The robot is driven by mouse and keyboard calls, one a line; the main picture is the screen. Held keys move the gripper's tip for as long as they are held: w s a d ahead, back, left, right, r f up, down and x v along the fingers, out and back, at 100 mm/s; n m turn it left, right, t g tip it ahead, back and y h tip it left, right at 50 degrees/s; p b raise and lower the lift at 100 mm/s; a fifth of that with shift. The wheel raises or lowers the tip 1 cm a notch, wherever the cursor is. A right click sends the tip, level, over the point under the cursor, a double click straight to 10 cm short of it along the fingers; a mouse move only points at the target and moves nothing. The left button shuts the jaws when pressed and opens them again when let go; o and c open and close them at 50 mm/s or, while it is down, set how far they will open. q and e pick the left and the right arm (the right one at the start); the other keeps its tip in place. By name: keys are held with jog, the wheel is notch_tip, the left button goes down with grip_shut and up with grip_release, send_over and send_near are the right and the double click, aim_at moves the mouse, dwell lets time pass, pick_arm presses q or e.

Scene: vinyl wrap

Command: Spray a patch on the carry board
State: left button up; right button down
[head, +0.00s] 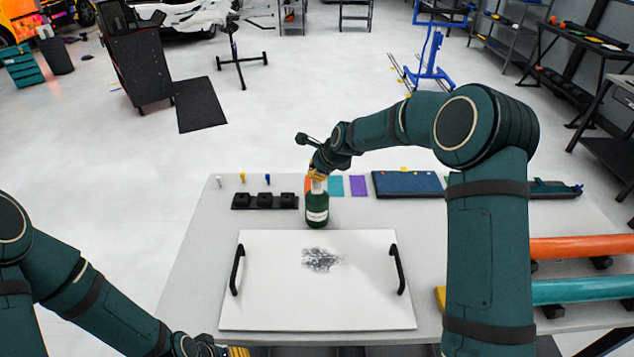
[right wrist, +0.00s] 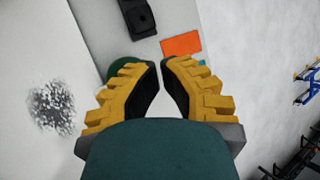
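The white carry board (head: 275,295) lies flat on the table with a black handle at each side. A dark speckled patch (head: 322,260) is on its upper middle; it also shows in the right wrist view (right wrist: 50,105). A dark green spray bottle (head: 317,209) with a pale label stands upright behind the board. My right gripper (head: 318,173) is at the bottle's top. In the right wrist view my right gripper (right wrist: 162,64) has a narrow gap between its fingertips with nothing seen in it; the bottle (right wrist: 113,70) is partly hidden behind one finger. My left gripper (head: 238,352) is cut off at the bottom edge.
A black holder (head: 264,202) is left of the bottle. Orange, teal and purple (head: 358,186) swatches and a blue pad (head: 408,184) lie along the table's back. Orange (head: 580,247) and teal (head: 580,291) rolls lie at the right. The table left of the board is clear.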

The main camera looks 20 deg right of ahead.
jog(key=shift+r+p, duration=0.35)
jog(key=shift+r, duration=0.1)
notch_tip(320, 180, up, 6)
jog(key=p, duration=0.4)
jog(key=shift+r, duration=0.1)
dwell(0.4)
dwell(0.5)
